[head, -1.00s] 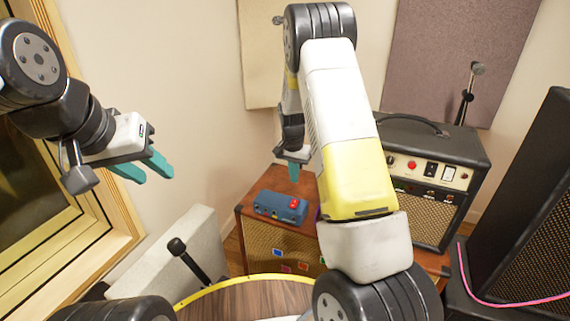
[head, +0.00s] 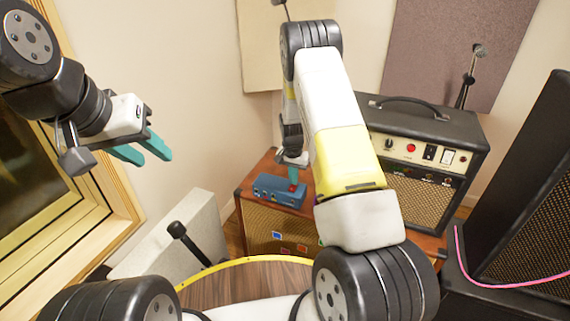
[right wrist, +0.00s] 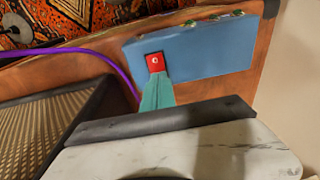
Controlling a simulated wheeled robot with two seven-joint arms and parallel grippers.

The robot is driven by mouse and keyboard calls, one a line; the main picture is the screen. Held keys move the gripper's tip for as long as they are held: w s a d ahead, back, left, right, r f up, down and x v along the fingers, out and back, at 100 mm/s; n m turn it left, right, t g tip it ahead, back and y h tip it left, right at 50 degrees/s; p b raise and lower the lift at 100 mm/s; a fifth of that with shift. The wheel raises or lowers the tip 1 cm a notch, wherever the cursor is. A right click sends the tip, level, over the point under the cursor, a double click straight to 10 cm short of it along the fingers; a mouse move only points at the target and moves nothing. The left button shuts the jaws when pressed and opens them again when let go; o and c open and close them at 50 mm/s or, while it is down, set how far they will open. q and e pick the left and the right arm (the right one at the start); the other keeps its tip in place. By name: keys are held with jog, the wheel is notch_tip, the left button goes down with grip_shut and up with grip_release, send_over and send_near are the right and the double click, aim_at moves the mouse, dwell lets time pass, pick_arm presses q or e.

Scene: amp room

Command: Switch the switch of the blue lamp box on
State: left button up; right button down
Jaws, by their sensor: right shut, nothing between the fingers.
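The blue lamp box (head: 268,188) lies on top of a wooden cabinet in the head view, and its blue face also fills the upper middle of the right wrist view (right wrist: 205,50). Its red switch (right wrist: 155,62) has a small white mark. My right gripper (head: 293,174) is shut and empty, pointing down at the switch. Its teal fingertips (right wrist: 157,82) overlap the lower edge of the switch in the wrist view; whether they touch it I cannot tell. The fingers partly hide the switch in the head view. My left gripper (head: 143,151) is open and empty, far left of the box.
The wooden cabinet (head: 262,225) carries the box. A black amplifier (head: 430,150) with a handle stands to its right. A purple cable (right wrist: 95,57) runs beside the box. A large black speaker (head: 520,200) is at the right, and a round wooden top (head: 235,285) is in front.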

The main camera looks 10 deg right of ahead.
aim_at(291, 190)
jog(key=shift+d+f, duration=0.1)
jog(key=shift+f, duration=0.1)
jog(key=shift+s, duration=0.1)
jog(key=shift+s+a+r, duration=0.25)
jog(key=shift+s+a, duration=0.25)
jog(key=shift+s, duration=0.05)
jog(key=shift+r, duration=0.25)
notch_tip(291, 190, up, 13)
jog(key=s, duration=0.1)
jog(key=shift+s+a+r, duration=0.2)
jog(key=shift+a, duration=0.25)
